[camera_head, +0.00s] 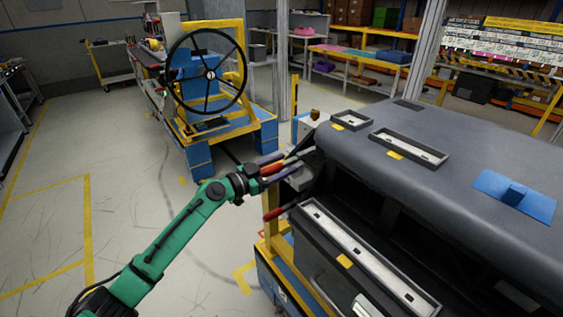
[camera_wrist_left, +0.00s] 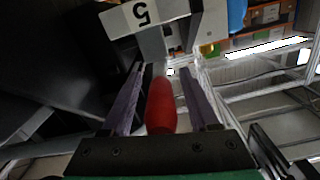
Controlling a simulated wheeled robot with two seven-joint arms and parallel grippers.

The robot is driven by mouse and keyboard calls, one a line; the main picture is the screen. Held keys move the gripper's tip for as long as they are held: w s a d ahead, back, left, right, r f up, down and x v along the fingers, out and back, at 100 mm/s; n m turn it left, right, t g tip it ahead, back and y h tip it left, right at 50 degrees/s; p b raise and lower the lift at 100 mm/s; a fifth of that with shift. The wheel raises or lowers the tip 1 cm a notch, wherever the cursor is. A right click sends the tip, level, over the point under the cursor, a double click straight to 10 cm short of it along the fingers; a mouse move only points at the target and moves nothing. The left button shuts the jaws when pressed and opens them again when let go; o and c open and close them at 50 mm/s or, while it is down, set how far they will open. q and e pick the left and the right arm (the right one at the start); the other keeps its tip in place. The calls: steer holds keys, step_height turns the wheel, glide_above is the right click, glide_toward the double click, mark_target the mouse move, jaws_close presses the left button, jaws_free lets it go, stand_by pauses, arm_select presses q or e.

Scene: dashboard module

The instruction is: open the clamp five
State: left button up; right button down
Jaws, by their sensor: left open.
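My left gripper (camera_head: 288,164) is at the left end of the dashboard module, with its green arm coming in from the lower left. In the left wrist view its two purple fingers (camera_wrist_left: 163,85) are open, one on each side of a red clamp handle (camera_wrist_left: 161,105). I cannot tell whether they touch it. A pale block with an upside-down "5" label (camera_wrist_left: 141,13) sits just beyond the handle. In the head view a red handle (camera_head: 272,168) shows at the gripper, partly hidden. Another red handle (camera_head: 275,213) sticks out lower down. My right gripper is not in view.
The large grey dashboard (camera_head: 480,140) fills the right side, with a blue piece (camera_head: 514,195) on top. A yellow and blue frame with a steering wheel (camera_head: 207,75) stands behind my gripper. The floor (camera_head: 50,180) at the left is clear.

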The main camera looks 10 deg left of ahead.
arm_select(q)
steer(key=shift+a, duration=0.1)
jaws_close()
stand_by(1.2)
